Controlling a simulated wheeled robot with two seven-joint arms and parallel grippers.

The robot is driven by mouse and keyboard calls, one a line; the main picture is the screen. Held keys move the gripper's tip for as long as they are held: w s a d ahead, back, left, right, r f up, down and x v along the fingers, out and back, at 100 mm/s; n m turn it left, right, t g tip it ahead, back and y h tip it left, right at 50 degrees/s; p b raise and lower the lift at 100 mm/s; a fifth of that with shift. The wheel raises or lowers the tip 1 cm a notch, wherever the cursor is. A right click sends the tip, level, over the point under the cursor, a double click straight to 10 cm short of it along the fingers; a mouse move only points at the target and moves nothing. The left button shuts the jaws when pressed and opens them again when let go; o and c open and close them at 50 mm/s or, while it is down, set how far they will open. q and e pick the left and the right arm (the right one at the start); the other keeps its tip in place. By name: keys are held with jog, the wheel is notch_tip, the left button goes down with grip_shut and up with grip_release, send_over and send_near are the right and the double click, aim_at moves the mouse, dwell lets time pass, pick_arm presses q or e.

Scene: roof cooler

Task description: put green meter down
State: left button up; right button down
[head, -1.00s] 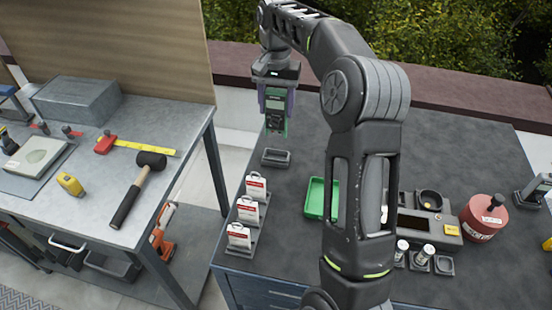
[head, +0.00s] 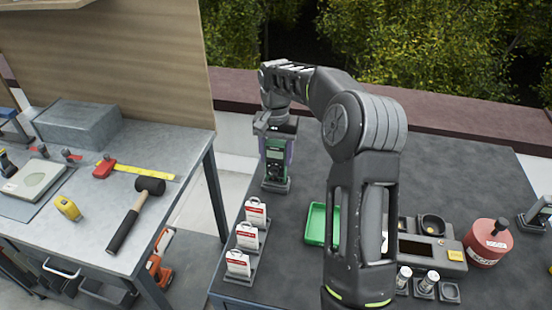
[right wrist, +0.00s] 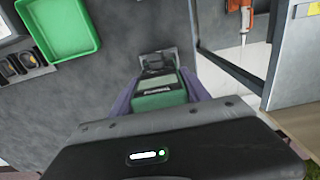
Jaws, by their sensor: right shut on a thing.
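The green meter (head: 275,160) stands upright at the far left of the dark table (head: 310,265) in the head view. Its lower end is at the small grey holder (head: 276,185), seemingly in it. My right gripper (head: 277,150) is shut on the meter from above. In the right wrist view the meter's top (right wrist: 162,92) shows between the purple fingers, with part of the holder (right wrist: 157,60) beyond it. How deep the meter sits in the holder is hidden. My left gripper is not in view.
White tags on stands (head: 247,237) are in front of the holder. A green tray (head: 316,224) lies to the right, partly behind my right arm. A red canister (head: 487,242) and a grey device (head: 452,254) are farther right. A workbench (head: 100,225) with tools stands left.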

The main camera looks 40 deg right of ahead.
jog(key=shift+f, duration=0.8)
jog(key=shift+f, duration=0.3)
jog(key=c, duration=0.5)
grip_release()
jog(key=shift+r, duration=0.1)
